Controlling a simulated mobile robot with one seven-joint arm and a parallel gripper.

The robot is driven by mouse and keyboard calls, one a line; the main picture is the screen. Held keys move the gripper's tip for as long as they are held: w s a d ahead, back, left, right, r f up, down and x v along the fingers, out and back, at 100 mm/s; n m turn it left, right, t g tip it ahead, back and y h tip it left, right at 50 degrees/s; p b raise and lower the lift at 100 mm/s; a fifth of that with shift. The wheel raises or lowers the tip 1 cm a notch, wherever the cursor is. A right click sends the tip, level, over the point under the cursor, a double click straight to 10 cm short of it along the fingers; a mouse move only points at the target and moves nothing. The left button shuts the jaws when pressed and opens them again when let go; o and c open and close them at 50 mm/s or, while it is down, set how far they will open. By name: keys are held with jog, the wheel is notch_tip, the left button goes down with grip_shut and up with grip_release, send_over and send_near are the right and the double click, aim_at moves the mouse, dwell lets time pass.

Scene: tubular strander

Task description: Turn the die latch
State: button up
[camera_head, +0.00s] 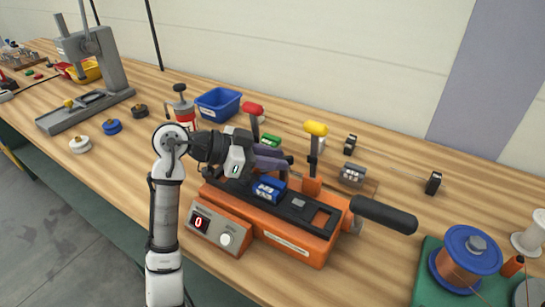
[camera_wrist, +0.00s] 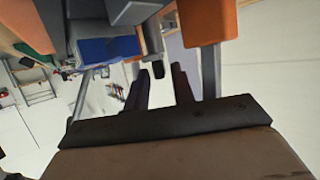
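An orange machine (camera_head: 290,248) stands on the bench in the head view, with a dark top plate and a blue block (camera_head: 268,188) on it. A yellow-knobbed lever (camera_head: 316,130) rises upright at its back, by an orange block (camera_head: 311,186). A red-knobbed lever (camera_head: 253,109) stands further left. I cannot tell for sure which part is the die latch. My gripper (camera_head: 284,159) is above the top plate, left of the yellow-knobbed lever. In the wrist view its two fingers (camera_wrist: 160,88) are apart, with nothing seen between them. An orange part (camera_wrist: 207,22) is close beside them.
A thick black handle (camera_head: 384,214) sticks out at the machine's right. A display reading 0 (camera_head: 199,222) and a white knob (camera_head: 226,239) are at its front left. A blue bin (camera_head: 218,104) is behind; a copper wire spool (camera_head: 465,257) is at right.

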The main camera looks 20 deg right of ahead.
jog(key=shift+o, duration=0.5)
jog(key=shift+s+n+t, duration=0.2)
jog(key=shift+n+t, duration=0.5)
jog(key=shift+t, duration=0.1)
jog(key=w+a+r+n+t+y, duration=0.1)
jog(key=w+a+r+n+t, duration=0.1)
jog(key=a+r+n+t, duration=0.2)
jog(key=w+a+r+n+t+y, duration=0.1)
jog(key=a+r+n+t, duration=0.3)
jog(key=a+r+t, duration=0.6)
jog(key=w+a+r+n+t+y, duration=0.2)
jog(key=a+r+n+t, duration=0.3)
jog(key=a, duration=1.2)
jog(key=shift+w+a+r+t, duration=0.3)
jog(key=shift+w+r+t, duration=0.25)
jog(key=shift+r+t, duration=0.75)
jog(key=shift+r+g, duration=0.2)
jog(key=shift+g, duration=0.1)
